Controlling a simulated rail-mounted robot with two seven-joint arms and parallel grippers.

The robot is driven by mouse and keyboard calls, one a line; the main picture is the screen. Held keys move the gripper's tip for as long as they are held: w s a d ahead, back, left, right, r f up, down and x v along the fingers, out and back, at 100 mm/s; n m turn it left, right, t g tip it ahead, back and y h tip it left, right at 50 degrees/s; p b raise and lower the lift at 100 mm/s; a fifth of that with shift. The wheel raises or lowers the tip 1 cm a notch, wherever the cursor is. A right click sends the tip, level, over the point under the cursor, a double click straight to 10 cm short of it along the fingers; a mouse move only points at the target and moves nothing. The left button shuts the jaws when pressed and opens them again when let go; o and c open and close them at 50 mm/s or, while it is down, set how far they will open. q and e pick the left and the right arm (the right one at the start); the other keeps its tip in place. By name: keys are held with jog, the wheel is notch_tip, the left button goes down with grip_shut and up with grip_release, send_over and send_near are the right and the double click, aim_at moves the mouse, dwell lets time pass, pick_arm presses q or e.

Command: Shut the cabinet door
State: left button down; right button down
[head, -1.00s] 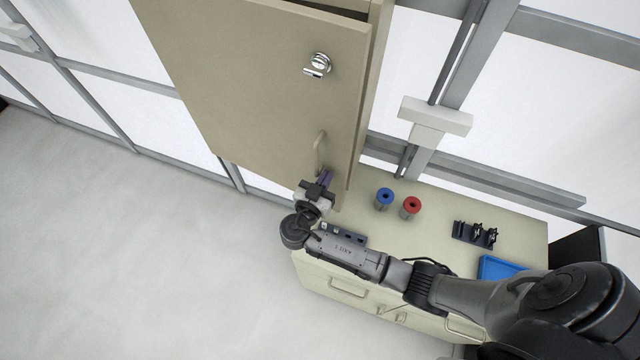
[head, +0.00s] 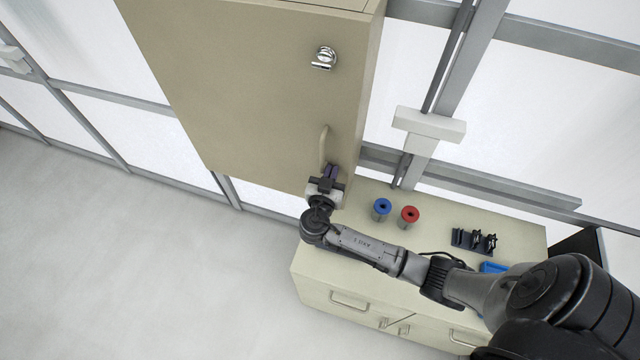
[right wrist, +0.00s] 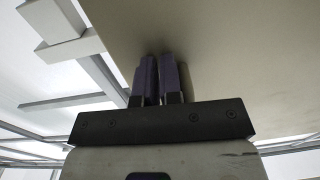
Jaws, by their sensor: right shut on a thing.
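The beige cabinet door (head: 240,90) fills the upper left of the head view. It lies flush, or nearly so, against the cabinet body (head: 367,90), with no clear gap along its right edge. A round silver lock with a key (head: 325,57) sits high on the door. The bar handle (head: 323,145) is below it. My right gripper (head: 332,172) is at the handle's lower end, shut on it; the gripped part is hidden. In the right wrist view its purple fingers (right wrist: 157,80) are close together at the door face. My left gripper is not in view.
A beige drawer unit (head: 460,205) stands below and right of the cabinet. On it are a blue-topped spool (head: 382,207), a red-topped spool (head: 409,215), a black rack (head: 474,240) and a blue tray (head: 493,267). The floor at left is clear.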

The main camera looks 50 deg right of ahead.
jog(key=shift+d+f, duration=0.2)
jog(key=shift+d, duration=0.3)
jog(key=b+v, duration=0.4)
jog(key=v, duration=1.1)
jog(key=shift+w+a, duration=0.2)
jog(key=shift+w, duration=0.2)
jog(key=shift+r, duration=0.2)
